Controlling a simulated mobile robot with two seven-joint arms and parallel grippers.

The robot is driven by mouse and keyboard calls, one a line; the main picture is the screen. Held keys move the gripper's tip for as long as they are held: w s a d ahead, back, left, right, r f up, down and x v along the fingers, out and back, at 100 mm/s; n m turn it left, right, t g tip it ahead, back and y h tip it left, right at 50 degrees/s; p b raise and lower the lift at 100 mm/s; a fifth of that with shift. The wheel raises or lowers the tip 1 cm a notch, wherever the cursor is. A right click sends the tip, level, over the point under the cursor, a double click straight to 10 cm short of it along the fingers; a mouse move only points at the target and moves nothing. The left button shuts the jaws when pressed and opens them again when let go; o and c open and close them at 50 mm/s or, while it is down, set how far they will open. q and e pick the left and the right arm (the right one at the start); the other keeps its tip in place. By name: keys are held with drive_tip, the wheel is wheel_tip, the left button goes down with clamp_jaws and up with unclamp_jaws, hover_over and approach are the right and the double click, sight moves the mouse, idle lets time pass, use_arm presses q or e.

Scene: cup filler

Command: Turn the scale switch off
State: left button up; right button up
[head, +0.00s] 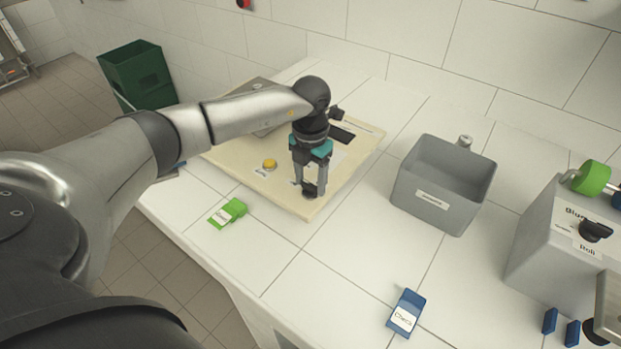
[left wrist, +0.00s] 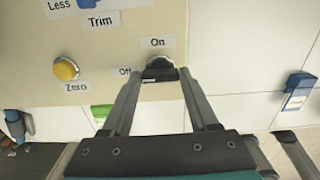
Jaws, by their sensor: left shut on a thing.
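The scale switch is a small black knob (head: 309,194) near the front corner of a beige board (head: 280,190). In the left wrist view the switch (left wrist: 160,64) sits beside an "On" label (left wrist: 157,42) above it and an "Off" label (left wrist: 124,71) to its left. My left gripper (head: 309,186) reaches down onto it; in the left wrist view its fingertips (left wrist: 159,75) are closed around the knob. The fingers partly hide the knob, so I cannot tell exactly which way it points. My right gripper is not in view.
A yellow "Zero" button (head: 270,164) is on the board left of the switch. A green tagged block (head: 228,212) and a blue tagged block (head: 407,312) lie on the white tiled table. A grey bin (head: 420,201) and a grey machine (head: 540,235) stand to the right.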

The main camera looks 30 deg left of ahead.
sight(310, 184)
use_arm(q)
drive_tip(key=o, duration=1.4)
drive_tip(key=shift+r, duration=0.15)
wheel_tip(310, 184, up, 15)
drive_tip(key=shift+r, duration=0.1)
